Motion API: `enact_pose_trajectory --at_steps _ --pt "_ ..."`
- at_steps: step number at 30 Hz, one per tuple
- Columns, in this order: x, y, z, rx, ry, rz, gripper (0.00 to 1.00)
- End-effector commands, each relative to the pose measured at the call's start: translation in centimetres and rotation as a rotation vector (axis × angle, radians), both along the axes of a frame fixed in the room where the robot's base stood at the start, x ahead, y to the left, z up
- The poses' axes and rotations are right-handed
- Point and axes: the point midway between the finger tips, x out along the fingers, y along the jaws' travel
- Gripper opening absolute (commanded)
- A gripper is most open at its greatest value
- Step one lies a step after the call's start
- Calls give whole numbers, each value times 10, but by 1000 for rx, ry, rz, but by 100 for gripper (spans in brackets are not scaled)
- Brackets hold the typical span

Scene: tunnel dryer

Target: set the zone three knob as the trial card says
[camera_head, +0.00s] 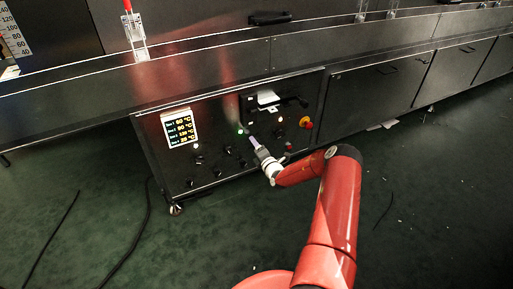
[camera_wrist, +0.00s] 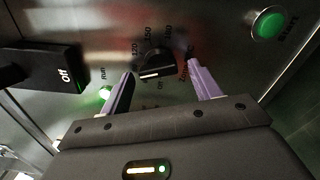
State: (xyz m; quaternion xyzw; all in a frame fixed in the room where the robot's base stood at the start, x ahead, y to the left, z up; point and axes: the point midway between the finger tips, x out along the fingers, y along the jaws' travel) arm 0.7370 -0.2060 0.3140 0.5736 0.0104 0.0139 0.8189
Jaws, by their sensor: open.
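My gripper (camera_head: 252,139) is open in front of the control panel in the head view. In the wrist view its two purple fingers (camera_wrist: 161,68) stand on either side of a black knob (camera_wrist: 156,66) with a pale pointer line. There seems to be a gap on both sides. The printed scale around this knob includes 120, 150 and 180; its zone label is not readable, so I cannot tell whether it is the zone three knob. Several black knobs (camera_head: 228,150) sit on the panel in the head view. I cannot make out a trial card with readable text.
A lit display (camera_head: 180,128) lists zone temperatures. A red emergency stop (camera_head: 306,122) is at the panel's right.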

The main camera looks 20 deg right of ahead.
Motion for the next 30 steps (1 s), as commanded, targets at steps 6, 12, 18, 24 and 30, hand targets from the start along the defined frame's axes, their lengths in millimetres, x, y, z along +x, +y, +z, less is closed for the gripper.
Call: enact_pose_trajectory --at_steps 6,12,18,24,30 --pt "-11 -1 0 1 1 -1 63" --pt "-45 -3 0 0 2 -2 63" --pt "-71 -3 0 0 1 0 63" --pt "-78 -3 0 0 0 0 63" --pt "-78 -3 0 0 0 0 63"
